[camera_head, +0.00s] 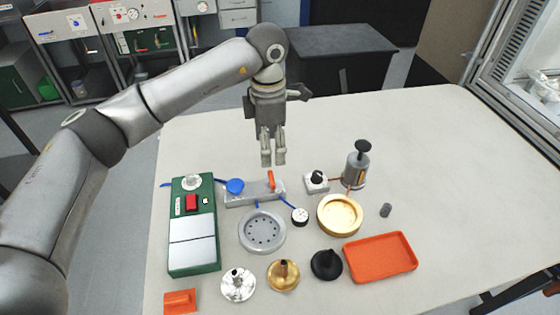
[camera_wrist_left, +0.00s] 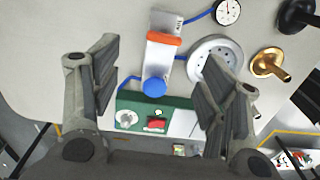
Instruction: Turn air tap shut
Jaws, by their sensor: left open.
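A grey block (camera_head: 255,193) on the table carries an orange lever (camera_head: 271,181) at its right end and a round blue knob (camera_head: 235,186) at its left end. I take the orange lever to be the air tap's handle. In the left wrist view the orange lever (camera_wrist_left: 164,39) lies crosswise on the pale block (camera_wrist_left: 158,60), and the blue knob (camera_wrist_left: 154,87) is nearer the gripper. My left gripper (camera_head: 273,162) points down above and behind the block, open and empty, touching nothing. My right gripper is not in view.
A green control box (camera_head: 193,235) with a red switch stands left. A grey perforated disc (camera_head: 262,231), a small gauge (camera_head: 299,215), a brass ring (camera_head: 340,214) and an orange tray (camera_head: 380,257) lie around the block. The table behind is clear.

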